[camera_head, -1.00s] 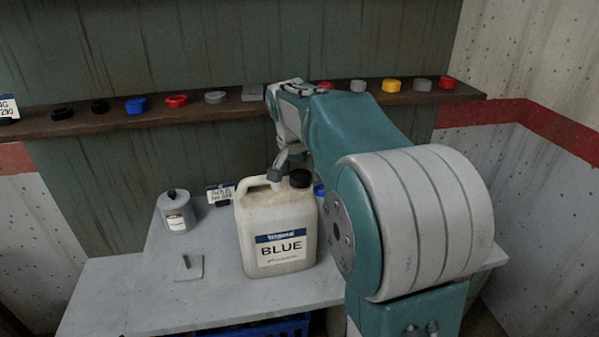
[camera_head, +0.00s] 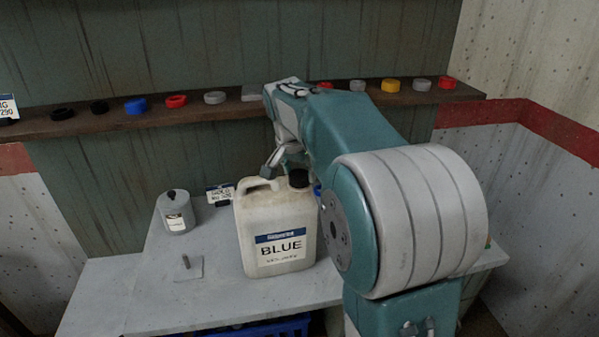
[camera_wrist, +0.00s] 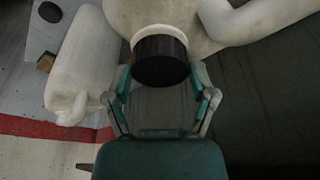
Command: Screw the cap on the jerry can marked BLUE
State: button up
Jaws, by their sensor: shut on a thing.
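The cream jerry can (camera_head: 258,220) stands upright on the bench, with a label reading BLUE facing the head camera. A black cap (camera_head: 299,178) sits over its neck. In the wrist view the black cap (camera_wrist: 160,57) has a pale ring of the neck showing behind it; I cannot tell how tight it is. My gripper (camera_wrist: 163,76) has one finger on each side of the cap and is shut on it. In the head view my gripper (camera_head: 283,160) is at the can's top, partly hidden by my arm.
A shelf (camera_head: 235,106) behind holds several coloured caps. A grey canister (camera_head: 176,212), a small sign (camera_head: 220,194) and a plate with a peg (camera_head: 188,268) stand left of the can. A blue crate (camera_head: 270,329) is under the bench. The bench's left front is clear.

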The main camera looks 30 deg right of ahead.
jog(key=m, duration=0.2)
jog(key=m+g, duration=0.1)
jog(key=m, duration=0.1)
jog(key=m+g, duration=0.1)
jog(key=m, duration=0.1)
jog(key=shift+a+f+m, duration=0.1)
jog(key=shift+f+m, duration=0.15)
jog(key=shift+m, duration=0.05)
jog(key=m+g, duration=0.1)
jog(key=m, duration=0.6)
jog(key=shift+g, duration=0.4)
jog(key=m+g+y, duration=0.1)
jog(key=m, duration=0.5)
jog(key=shift+f, duration=0.1)
jog(key=m+y, duration=0.1)
jog(key=m, duration=0.2)
jog(key=m+y, duration=0.1)
jog(key=m, duration=0.2)
jog(key=shift+m, duration=0.3)
jog(key=o, duration=1.2)
jog(key=shift+r, duration=0.3)
